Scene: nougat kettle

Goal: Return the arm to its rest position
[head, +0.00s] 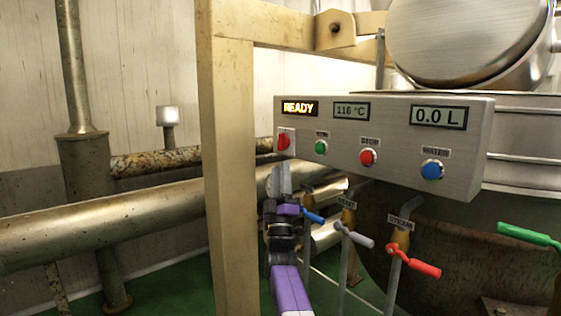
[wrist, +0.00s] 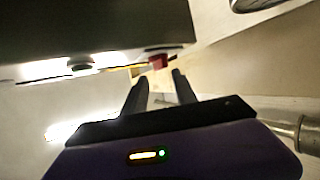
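My gripper (head: 281,172) is in the middle of the head view, just below the red switch (head: 284,142) at the left end of the control panel (head: 320,150). My purple and black arm (head: 288,288) rises to it from the bottom edge. In the wrist view the two dark fingers (wrist: 160,75) stand apart with nothing between them. The red switch (wrist: 158,61) shows just beyond the fingertips; I cannot tell whether they touch it. The panel displays read READY, 116 °C and 0.0 L.
A beige post (head: 230,170) stands left of my gripper. Blue (head: 313,216), grey (head: 354,236), red (head: 420,268) and green (head: 528,234) valve handles are below the panel to the right. The large kettle (head: 470,225) is behind. Thick pipes (head: 110,222) run along the left.

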